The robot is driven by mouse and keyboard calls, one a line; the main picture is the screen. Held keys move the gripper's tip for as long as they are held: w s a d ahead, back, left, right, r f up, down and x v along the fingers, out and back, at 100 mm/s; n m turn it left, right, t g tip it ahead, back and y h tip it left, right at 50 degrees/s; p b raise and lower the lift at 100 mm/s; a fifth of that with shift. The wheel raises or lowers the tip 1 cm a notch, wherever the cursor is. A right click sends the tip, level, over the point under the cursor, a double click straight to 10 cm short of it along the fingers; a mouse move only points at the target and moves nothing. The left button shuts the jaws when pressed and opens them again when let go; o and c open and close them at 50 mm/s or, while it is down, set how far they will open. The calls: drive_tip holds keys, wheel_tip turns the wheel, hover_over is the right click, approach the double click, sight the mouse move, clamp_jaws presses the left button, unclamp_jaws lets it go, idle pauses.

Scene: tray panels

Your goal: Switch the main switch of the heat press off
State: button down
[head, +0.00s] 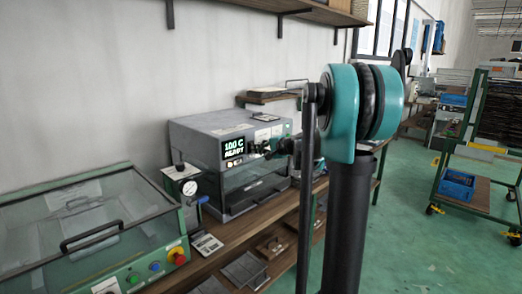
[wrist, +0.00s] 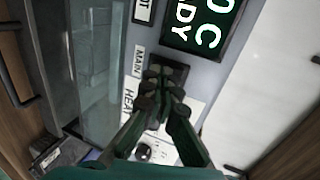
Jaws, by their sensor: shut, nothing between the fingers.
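The heat press (head: 205,135) is a grey box on the wooden bench, and its lit display (head: 233,147) reads 100 C READY. In the wrist view the display (wrist: 205,25) is at the top right of the grey front panel. A MAIN label (wrist: 138,61) is beside a dark switch (wrist: 179,68), which my fingertips partly cover; its position cannot be read. My gripper (wrist: 160,88) is shut and empty, its tips in front of or at the switch; contact cannot be told. In the head view my gripper (head: 267,148) is at the panel's right part.
A HEAT label (wrist: 130,104) and a round knob (wrist: 144,152) are lower on the panel. A shelf (head: 290,10) hangs above.

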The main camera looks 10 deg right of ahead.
idle(0.3)
drive_tip(key=shift+w+a+f, duration=0.15)
drive_tip(key=shift+w+f, duration=0.05)
drive_tip(key=shift+f, duration=0.05)
drive_tip(key=shift+r, duration=0.85)
